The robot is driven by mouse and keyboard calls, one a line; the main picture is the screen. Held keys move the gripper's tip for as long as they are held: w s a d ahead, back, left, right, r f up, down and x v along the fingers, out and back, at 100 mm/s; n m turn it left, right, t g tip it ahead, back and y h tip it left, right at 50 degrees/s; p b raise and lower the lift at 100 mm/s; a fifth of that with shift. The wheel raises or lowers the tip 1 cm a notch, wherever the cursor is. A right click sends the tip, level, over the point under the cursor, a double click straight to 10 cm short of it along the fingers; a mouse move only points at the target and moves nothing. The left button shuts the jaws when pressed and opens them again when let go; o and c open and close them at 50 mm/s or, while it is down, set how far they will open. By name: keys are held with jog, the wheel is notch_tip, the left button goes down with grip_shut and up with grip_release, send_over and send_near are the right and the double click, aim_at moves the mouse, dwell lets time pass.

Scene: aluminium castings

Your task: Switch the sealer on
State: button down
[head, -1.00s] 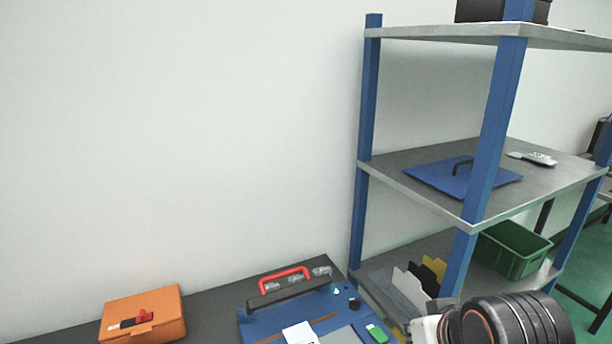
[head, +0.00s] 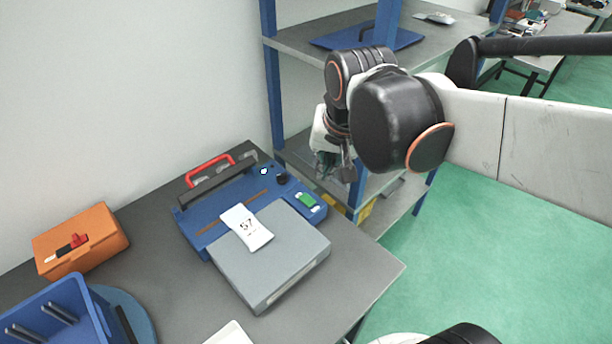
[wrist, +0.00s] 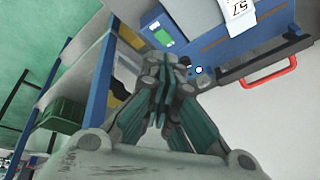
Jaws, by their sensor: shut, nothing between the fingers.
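The sealer (head: 188,218) is a blue machine with a raised dark bar and a red handle (head: 209,168) at the back of the table. On its right side are a green rocker switch (head: 307,200), a black knob (head: 282,179) and a small white-lit lamp (head: 264,171). A white packet marked 57 (head: 246,227) lies across its grey plate (head: 275,262). My gripper (head: 337,176) is shut and empty, to the right of the sealer and apart from it. In the wrist view the green switch (wrist: 164,36) shows beyond my shut gripper (wrist: 163,70).
An orange box (head: 80,240) with a red-and-black item stands left on the table. A blue bin (head: 88,310) with dark rods is at front left. A blue-posted shelf rack (head: 271,85) stands behind my gripper. The table's right front edge (head: 385,290) is clear.

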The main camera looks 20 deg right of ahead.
aim_at(314, 199)
jog(key=w+d+f+m+g+p, duration=0.1)
jog(key=w+f+m+g+p, duration=0.1)
jog(key=w+f+m+g, duration=0.2)
jog(key=w+m, duration=0.3)
jog(key=w, duration=0.2)
jog(key=shift+w+d+f+m, duration=0.15)
jog(key=shift+d+f+m, duration=0.1)
jog(key=shift+f+m, duration=0.15)
notch_tip(314, 199, down, 14)
jog(key=b, duration=0.5)
dwell(0.5)
